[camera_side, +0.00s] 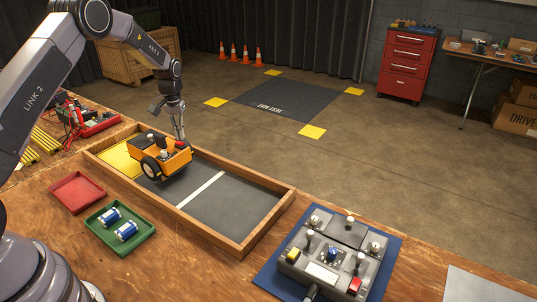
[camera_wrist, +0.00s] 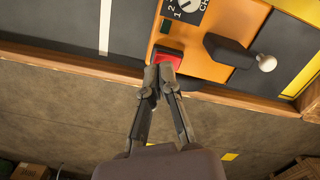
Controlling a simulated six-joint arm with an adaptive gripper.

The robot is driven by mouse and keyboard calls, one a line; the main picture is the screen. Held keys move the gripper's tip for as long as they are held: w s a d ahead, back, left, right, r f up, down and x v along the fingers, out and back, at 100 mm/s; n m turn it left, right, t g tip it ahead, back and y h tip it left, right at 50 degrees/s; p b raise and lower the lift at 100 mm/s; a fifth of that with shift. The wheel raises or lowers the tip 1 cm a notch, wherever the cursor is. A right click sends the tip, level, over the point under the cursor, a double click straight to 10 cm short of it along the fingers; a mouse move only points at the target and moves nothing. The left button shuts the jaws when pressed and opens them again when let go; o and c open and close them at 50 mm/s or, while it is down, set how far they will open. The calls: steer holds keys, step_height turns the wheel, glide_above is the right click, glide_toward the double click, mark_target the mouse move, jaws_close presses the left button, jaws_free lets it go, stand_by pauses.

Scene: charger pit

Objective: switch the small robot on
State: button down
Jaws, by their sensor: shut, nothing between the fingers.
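The small robot (camera_side: 174,163), an orange box on dark wheels, stands in the wood-framed pit, partly over the yellow patch. In the wrist view its orange top (camera_wrist: 222,58) carries a red switch (camera_wrist: 172,57), a small dark green square (camera_wrist: 166,26), a numbered dial (camera_wrist: 189,4) and a black lever with a pale knob (camera_wrist: 266,62). My gripper (camera_side: 181,139) is above the small robot, fingers pointing down. In the wrist view my gripper (camera_wrist: 159,72) is shut and empty, its tips overlapping the red switch's near edge. I cannot tell whether they touch it, and the switch's position is unclear.
The pit's wooden rim (camera_side: 245,178) surrounds the robot. A grey control box (camera_side: 325,262) with sticks sits on a blue mat at front right. A green tray (camera_side: 136,245) with blue cells and a red tray (camera_side: 77,192) lie left. The pit floor right of the white line is clear.

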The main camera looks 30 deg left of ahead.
steer(key=shift+f, duration=0.95)
stand_by(0.3)
steer(key=shift+r, duration=3.55)
steer(key=s+d+r+m+t, duration=0.2)
steer(key=s+d+r, duration=0.5)
steer(key=r, duration=0.4)
steer(key=s+d+r+m+t, duration=0.1)
steer(key=s+d+r, duration=0.3)
steer(key=s+r, duration=0.55)
steer(key=s+d+m+t, duration=0.1)
steer(key=s+d, duration=0.1)
steer(key=s, duration=0.7)
steer(key=s+d+r+m+t, duration=0.1)
steer(key=s+d+m, duration=0.1)
steer(key=s, duration=0.8)
steer(key=shift+s+d+r+t, duration=0.15)
steer(key=shift+d+r+t, duration=0.15)
steer(key=shift+d, duration=0.55)
